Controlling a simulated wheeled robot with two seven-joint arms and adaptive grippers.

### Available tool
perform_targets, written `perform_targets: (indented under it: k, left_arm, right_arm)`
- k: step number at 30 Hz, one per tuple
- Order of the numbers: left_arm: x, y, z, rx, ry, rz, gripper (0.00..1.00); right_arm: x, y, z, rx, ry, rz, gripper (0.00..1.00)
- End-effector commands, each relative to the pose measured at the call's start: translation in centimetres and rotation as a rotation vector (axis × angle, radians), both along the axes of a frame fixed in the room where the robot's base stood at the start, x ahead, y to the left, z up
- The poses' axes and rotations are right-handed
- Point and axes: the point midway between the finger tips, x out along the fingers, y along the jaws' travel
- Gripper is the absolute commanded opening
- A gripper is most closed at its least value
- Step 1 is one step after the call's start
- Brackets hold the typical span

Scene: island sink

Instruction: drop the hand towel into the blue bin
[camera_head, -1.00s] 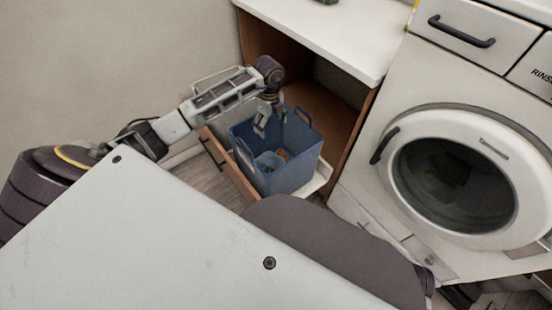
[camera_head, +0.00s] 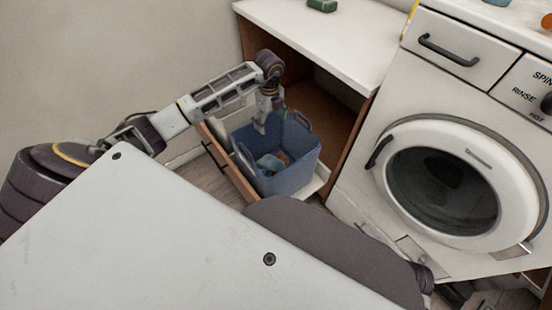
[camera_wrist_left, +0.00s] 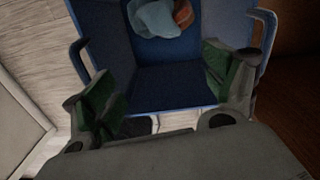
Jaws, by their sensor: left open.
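The blue bin (camera_head: 292,177) stands upright on a white base in a pulled-out drawer under the counter. A crumpled light blue cloth, apparently the hand towel (camera_head: 266,162), lies inside the bin; it also shows at the top of the left wrist view (camera_wrist_left: 160,17). My left gripper (camera_head: 262,124) points down over the bin's opening, above and apart from the cloth. In the left wrist view its green-padded fingers (camera_wrist_left: 165,92) are spread with nothing between them. My right gripper is not in view.
An orange-brown item (camera_wrist_left: 183,14) lies beside the cloth in the bin. The wooden drawer front (camera_head: 228,168) is left of the bin. The white counter (camera_head: 325,35) is above and behind, with a green object (camera_head: 322,5) on it. A washing machine (camera_head: 450,185) stands to the right.

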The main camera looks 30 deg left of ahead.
Motion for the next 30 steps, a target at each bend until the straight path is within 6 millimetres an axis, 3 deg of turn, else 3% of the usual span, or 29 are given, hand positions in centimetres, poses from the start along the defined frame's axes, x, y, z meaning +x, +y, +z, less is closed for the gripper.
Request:
perform_targets:
  k: [17, 30]
  left_arm:
    - [0.0, 0.0, 0.8, 0.000, -0.001, 0.000, 0.86]
    - [0.0, 0.0, 6.3, 0.000, -0.002, -0.001, 0.86]
  right_arm:
    - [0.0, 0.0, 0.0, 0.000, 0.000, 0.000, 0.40]
    - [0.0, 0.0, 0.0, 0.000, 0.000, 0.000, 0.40]
